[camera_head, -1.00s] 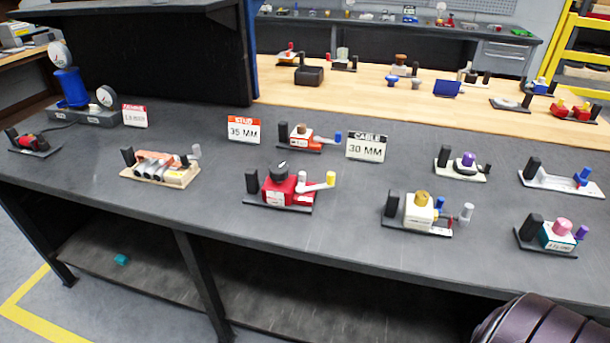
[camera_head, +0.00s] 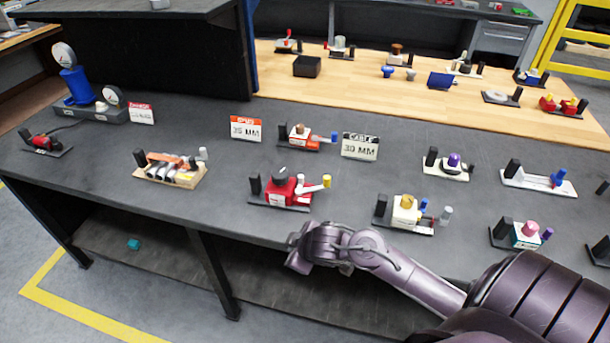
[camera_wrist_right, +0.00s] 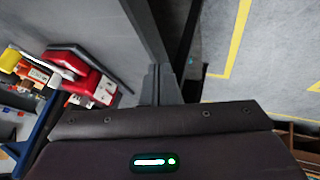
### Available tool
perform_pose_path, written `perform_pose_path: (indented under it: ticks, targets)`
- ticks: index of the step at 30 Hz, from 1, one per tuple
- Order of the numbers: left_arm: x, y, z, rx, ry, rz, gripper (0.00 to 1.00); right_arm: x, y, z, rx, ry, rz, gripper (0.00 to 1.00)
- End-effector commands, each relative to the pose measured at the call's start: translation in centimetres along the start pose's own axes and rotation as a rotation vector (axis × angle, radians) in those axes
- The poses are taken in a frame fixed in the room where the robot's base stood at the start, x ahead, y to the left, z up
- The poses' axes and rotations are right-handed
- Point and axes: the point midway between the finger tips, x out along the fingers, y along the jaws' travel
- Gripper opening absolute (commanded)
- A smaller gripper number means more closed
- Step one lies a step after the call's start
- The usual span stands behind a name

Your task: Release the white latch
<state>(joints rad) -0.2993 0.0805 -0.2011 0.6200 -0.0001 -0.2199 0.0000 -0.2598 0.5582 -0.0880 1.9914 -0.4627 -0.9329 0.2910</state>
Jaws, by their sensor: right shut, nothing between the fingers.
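A red valve block (camera_head: 287,191) with a black knob and a white lever (camera_head: 312,184) tipped in yellow stands on a dark base near the front edge of the grey bench. A cream block (camera_head: 406,211) with a gold knob and blue and grey handles is to its right. Farther right is a white plate (camera_head: 538,181) with a blue handle. Which part is the white latch I cannot tell. My right gripper (camera_head: 299,252) is in front of the bench edge, below the red block, shut and empty; its fingertips are hidden. The red block also shows in the right wrist view (camera_wrist_right: 84,72).
Several other devices stand on the grey bench (camera_head: 110,160), including an orange-and-silver one (camera_head: 170,168) and a teal-and-white one (camera_head: 525,236). Signs (camera_head: 246,128) stand behind. Bare bench separates the devices. A lower shelf (camera_head: 150,255) is below.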

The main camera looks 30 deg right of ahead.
Motion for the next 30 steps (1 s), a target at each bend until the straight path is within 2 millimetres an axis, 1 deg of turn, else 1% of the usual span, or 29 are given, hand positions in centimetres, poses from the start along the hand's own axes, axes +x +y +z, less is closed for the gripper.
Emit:
perform_pose_path:
  ticks: [1,5,6,8,9,12,15,19,30]
  targets:
    - [-0.1,0.0,0.0,0.001,0.000,0.000,0.36,0.1,1.7,-0.3,-0.042,0.013,0.008,0.00]
    - [-0.5,0.0,0.0,0.001,-0.001,0.000,0.36,-0.7,5.6,-1.7,-0.133,0.056,0.006,0.00]
    - [-0.6,0.0,0.0,0.001,-0.001,0.001,0.36,-1.1,6.9,-2.0,-0.160,0.063,0.003,0.00]
    - [-0.8,0.0,0.0,0.001,-0.001,0.001,0.36,-1.7,8.8,-2.4,-0.197,0.070,-0.003,0.00]
    - [-0.9,0.0,0.0,0.001,-0.001,0.001,0.36,-2.3,10.1,-2.6,-0.218,0.072,-0.008,0.00]
    - [-1.2,0.0,-0.1,0.001,-0.001,0.001,0.36,-3.8,13.1,-2.9,-0.260,0.064,-0.023,0.00]
    - [-1.4,0.0,-0.1,0.000,-0.001,0.001,0.36,-5.2,15.2,-2.9,-0.282,0.050,-0.039,0.00]
    - [-1.4,0.0,-0.1,0.000,-0.001,0.001,0.36,-5.9,16.3,-2.8,-0.289,0.040,-0.051,0.00]
    - [-1.5,0.0,-0.1,-0.002,-0.001,0.000,0.36,-5.7,16.3,-2.8,-0.286,0.040,-0.053,0.00]
